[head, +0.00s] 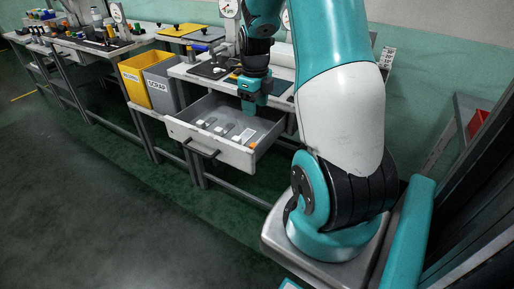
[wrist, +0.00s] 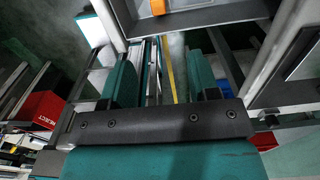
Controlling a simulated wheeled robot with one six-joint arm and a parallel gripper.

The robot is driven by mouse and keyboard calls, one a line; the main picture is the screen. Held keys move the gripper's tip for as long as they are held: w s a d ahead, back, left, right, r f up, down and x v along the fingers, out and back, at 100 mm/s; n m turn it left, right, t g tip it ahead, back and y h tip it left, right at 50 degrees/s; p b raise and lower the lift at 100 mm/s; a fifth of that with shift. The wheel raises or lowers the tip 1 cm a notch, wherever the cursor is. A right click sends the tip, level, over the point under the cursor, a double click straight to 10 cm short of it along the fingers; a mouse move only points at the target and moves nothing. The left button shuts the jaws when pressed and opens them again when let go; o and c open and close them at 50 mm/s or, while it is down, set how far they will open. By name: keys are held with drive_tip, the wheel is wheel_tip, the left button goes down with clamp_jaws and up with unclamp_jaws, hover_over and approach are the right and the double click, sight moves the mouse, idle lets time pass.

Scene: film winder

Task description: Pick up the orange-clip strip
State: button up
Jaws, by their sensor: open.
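The orange-clip strip shows by its orange clip (head: 253,146) in the front right corner of the open drawer (head: 232,155). In the wrist view the orange clip (wrist: 158,6) is cut off by the top edge, so most of the strip is hidden. My gripper (head: 249,107) is above the right side of the drawer, behind the clip and apart from it. In the wrist view my gripper (wrist: 166,72) has its two teal fingers spread wide with nothing between them.
Other pale and dark strips (head: 226,129) lie in the drawer. A yellow bin (head: 135,84) and a grey scrap bin (head: 162,84) stand left of it. The drawer walls rise around the strips. A red reject bin (wrist: 40,109) shows in the wrist view. The floor in front is clear.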

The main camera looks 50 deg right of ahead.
sight(255, 145)
wheel_tip(255, 145, down, 16)
drive_tip(key=shift+a+r, duration=0.1)
drive_tip(key=shift+r, duration=0.15)
drive_tip(key=shift+c, duration=0.2)
drive_tip(key=c, duration=1)
